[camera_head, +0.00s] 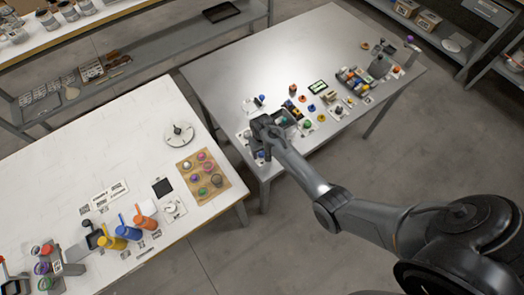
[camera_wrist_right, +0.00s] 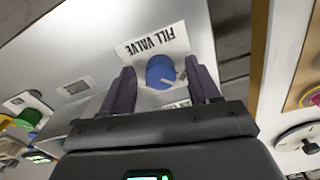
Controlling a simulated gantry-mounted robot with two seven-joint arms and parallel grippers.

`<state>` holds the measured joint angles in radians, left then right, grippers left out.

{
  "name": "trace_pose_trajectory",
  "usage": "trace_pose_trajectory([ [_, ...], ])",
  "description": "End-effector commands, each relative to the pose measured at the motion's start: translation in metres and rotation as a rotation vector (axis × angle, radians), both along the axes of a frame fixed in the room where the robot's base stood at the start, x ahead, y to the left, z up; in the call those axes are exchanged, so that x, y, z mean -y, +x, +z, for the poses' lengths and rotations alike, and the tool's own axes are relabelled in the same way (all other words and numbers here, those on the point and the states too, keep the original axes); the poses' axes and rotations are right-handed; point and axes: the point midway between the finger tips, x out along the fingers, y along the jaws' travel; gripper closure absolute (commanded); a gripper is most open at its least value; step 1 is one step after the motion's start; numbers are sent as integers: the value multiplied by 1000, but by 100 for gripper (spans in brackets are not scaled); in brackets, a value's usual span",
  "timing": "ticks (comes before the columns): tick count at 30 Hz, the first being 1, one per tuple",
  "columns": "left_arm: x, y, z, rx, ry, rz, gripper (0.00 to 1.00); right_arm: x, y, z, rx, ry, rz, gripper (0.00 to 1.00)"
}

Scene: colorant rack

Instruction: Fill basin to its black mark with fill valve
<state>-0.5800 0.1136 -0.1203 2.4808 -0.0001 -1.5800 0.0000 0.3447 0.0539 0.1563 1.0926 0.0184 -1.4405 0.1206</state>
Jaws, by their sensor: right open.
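The fill valve (camera_wrist_right: 161,72) is a round blue knob with a pale pointer line, beside a white "FILL VALVE" label (camera_wrist_right: 152,41) in the right wrist view. My right gripper (camera_wrist_right: 160,68) is open, with one dark finger on each side of the knob. Contact with the knob cannot be told. In the head view, my right gripper (camera_head: 262,132) is at the near left edge of the grey metal table (camera_head: 240,75) and hides the valve. I cannot identify the basin or its black mark with certainty. My left gripper is not in view.
Small coloured knobs and parts line the grey table's near side, close to my right gripper. The white table (camera_head: 90,150) at left holds a wooden board (camera_head: 191,187) with coloured pots and several coloured containers. The grey table's far middle is clear.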

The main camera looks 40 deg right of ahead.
Motion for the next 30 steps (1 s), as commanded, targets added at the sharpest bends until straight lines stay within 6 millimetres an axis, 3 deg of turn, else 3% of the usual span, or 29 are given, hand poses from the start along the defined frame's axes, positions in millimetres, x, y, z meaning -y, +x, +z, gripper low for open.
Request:
trace_pose_trajectory([
  [3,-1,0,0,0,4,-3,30,0,0,0,0,0,0,39],
  [14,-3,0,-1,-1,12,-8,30,0,0,0,-1,0,0,94],
  [19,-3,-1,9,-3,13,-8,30,-1,0,4,-3,2,-54,95],
  [25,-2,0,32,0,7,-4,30,-2,0,5,-4,1,-271,95],
  [30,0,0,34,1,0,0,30,-1,0,0,-2,0,-353,95],
])
